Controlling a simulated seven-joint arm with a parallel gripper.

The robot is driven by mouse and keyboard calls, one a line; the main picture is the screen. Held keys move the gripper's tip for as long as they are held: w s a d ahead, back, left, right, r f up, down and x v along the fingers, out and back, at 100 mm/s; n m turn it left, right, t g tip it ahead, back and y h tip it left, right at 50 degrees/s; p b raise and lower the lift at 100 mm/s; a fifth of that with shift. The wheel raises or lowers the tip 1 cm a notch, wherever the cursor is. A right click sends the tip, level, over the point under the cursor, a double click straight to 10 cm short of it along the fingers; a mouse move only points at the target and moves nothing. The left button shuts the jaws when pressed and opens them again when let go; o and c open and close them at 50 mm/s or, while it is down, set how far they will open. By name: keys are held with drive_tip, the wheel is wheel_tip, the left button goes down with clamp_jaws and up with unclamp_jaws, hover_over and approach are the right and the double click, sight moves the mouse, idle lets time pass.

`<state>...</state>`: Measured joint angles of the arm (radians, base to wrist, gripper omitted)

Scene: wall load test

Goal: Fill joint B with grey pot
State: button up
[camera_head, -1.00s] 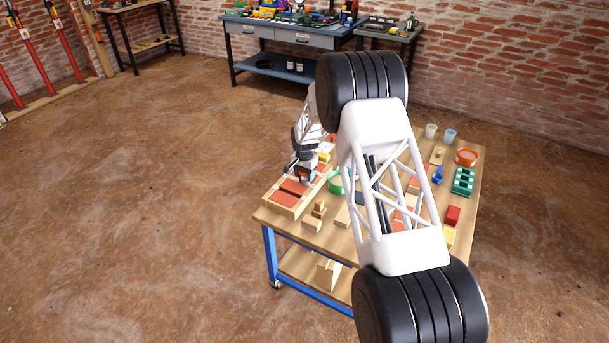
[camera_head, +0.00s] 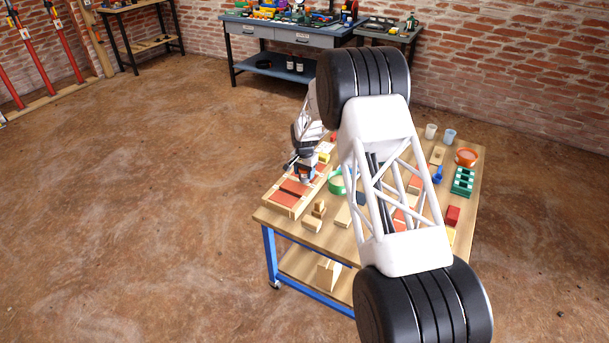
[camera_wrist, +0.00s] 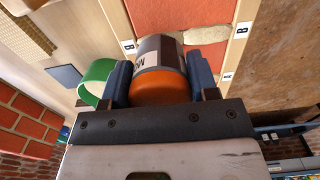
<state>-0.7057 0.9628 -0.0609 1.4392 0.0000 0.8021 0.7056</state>
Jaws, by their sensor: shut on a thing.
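My gripper (camera_wrist: 160,85) is shut on a pot (camera_wrist: 158,62) with a dark grey body, a partly hidden white label and an orange end nearest the wrist camera. The pot lies between the blue finger pads. Beyond it is a wooden frame with red bricks (camera_wrist: 165,14). Joint B, between bricks, has white "B" tags on the frame at both sides, and a lumpy cream strip (camera_wrist: 208,35) shows along its right part. In the head view my gripper (camera_head: 307,175) is over the far part of the brick frame (camera_head: 270,199); the pot's mouth is hidden.
A green ring-shaped thing (camera_head: 336,182) stands right of the frame, close to my gripper. Wooden blocks (camera_head: 313,223) lie in front. A red block (camera_head: 453,215), a green rack (camera_head: 463,182) and an orange bowl (camera_head: 467,157) are at the right of the table.

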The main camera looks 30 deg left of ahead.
drive_tip(key=shift+r, duration=2.8)
drive_tip(key=shift+d, duration=0.1)
